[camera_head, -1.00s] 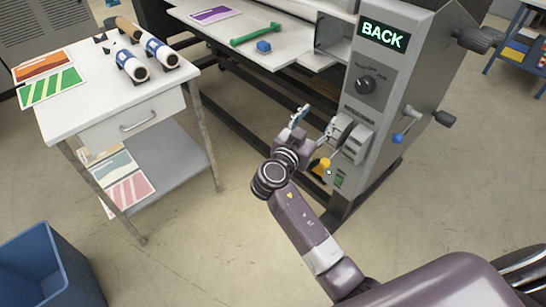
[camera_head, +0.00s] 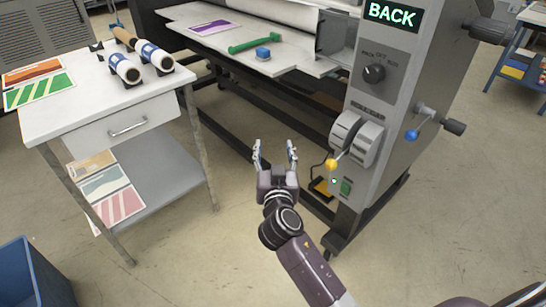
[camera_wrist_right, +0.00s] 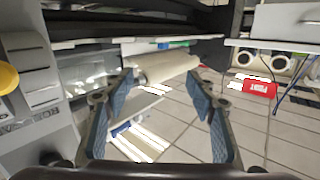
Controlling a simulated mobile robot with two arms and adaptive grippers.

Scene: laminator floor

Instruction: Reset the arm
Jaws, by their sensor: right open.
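My right gripper (camera_head: 275,158) is open and empty in the head view, fingers pointing away toward the laminator. It is in free air to the left of the laminator's grey control column (camera_head: 385,100). The yellow-knobbed lever (camera_head: 332,165) on that column is to its right, with a clear gap. In the right wrist view both blue-padded fingers (camera_wrist_right: 160,115) are spread with nothing between them, and the yellow knob (camera_wrist_right: 8,78) shows at the left edge. My left gripper is not in view.
A white side table (camera_head: 95,105) with rolls and colored sheets stands at the left. A blue bin (camera_head: 35,275) is at the lower left. Floor between table and column is free.

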